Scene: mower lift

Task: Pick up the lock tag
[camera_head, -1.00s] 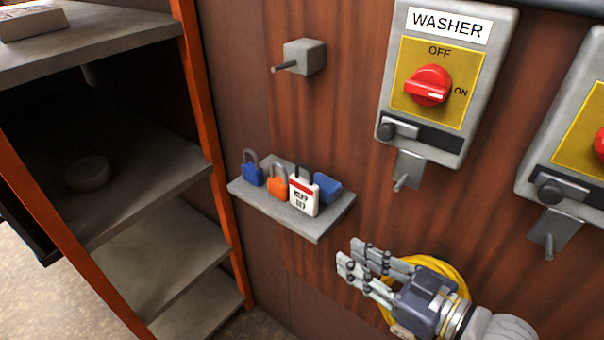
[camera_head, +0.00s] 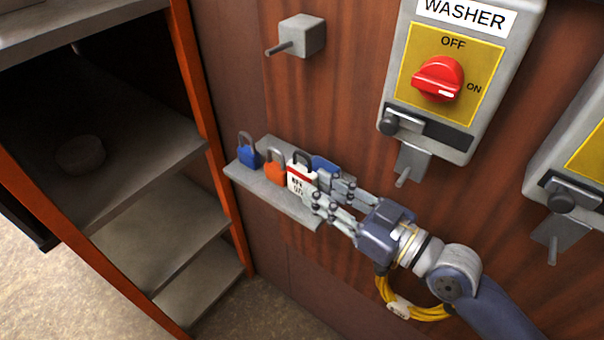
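The lock tag (camera_head: 298,181) is white with a red band, dark print and a black shackle. It stands upright on a small grey wall shelf (camera_head: 262,192). My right gripper (camera_head: 318,190) reaches in from the right at the tag's right edge. Its fingers are apart, one towards the back and one towards the front. The front fingertip overlaps the tag's lower right corner in the picture; I cannot tell whether it touches. My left gripper is out of view.
An orange padlock (camera_head: 275,173) and a blue padlock (camera_head: 249,157) stand left of the tag. Another blue item (camera_head: 323,168) is close behind the back finger. A grey box with a peg (camera_head: 301,36) and the washer switch box (camera_head: 440,80) are on the wall above.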

